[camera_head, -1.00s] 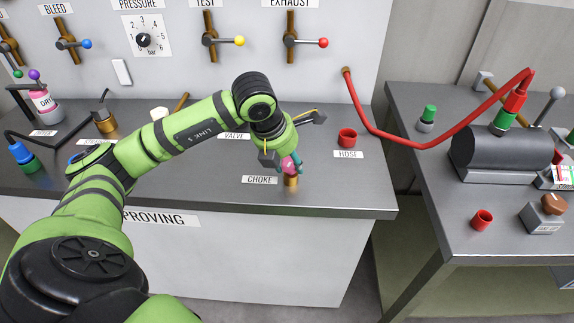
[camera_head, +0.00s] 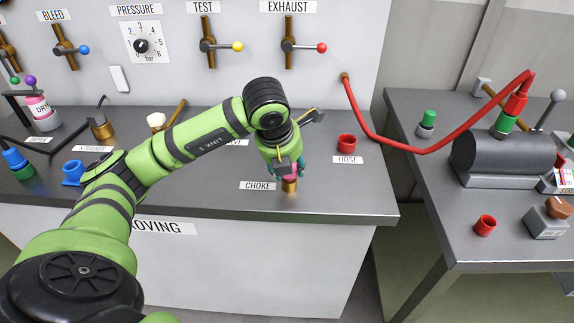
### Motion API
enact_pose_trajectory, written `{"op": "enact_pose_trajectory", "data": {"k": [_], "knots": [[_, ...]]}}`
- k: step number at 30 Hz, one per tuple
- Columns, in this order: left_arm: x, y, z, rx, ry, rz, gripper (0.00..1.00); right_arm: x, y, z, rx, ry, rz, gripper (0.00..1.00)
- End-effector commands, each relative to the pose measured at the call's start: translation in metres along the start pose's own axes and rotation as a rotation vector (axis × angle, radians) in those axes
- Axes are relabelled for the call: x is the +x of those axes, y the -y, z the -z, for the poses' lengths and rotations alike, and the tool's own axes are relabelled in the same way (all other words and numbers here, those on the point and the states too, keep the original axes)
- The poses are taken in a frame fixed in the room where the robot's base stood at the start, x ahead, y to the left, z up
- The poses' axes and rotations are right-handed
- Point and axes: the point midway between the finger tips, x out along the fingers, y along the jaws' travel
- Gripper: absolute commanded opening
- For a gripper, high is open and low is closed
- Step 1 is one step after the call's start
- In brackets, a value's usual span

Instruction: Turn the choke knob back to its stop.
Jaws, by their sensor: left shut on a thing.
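My right gripper is not in view.
A red cup (camera_head: 347,142) stands by the HOSE label on the bench (camera_head: 340,206). A red hose (camera_head: 400,148) runs from the wall panel to a dark cylinder (camera_head: 503,152) on the right-hand table. Valve levers line the panel.

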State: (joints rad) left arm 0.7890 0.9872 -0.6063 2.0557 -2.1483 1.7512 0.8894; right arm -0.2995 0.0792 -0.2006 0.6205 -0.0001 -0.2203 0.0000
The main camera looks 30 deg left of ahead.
Motion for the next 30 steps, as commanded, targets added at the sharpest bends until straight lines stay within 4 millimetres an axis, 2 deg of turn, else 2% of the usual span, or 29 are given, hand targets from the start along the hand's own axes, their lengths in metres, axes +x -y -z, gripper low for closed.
{"op": "enact_pose_trajectory", "data": {"k": [3, 4, 5, 17, 23, 30], "knots": [[-0.004, 0.0, -0.006, -0.006, 0.021, 0.004, 0.1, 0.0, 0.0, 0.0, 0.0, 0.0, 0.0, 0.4], [-0.004, 0.0, -0.006, -0.006, 0.021, 0.004, 0.55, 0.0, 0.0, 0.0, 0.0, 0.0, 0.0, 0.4], [-0.004, -0.001, -0.006, -0.006, 0.021, 0.003, 0.65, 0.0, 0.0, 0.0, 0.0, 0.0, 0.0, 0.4], [-0.006, 0.0, -0.003, -0.002, 0.011, 0.001, 0.65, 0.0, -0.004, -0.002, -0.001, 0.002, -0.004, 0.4], [-0.037, 0.0, -0.004, -0.001, 0.015, 0.002, 0.65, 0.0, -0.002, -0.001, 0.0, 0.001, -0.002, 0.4], [-0.091, 0.0, -0.004, -0.002, 0.018, 0.002, 0.65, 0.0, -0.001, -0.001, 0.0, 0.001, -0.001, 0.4]]}}
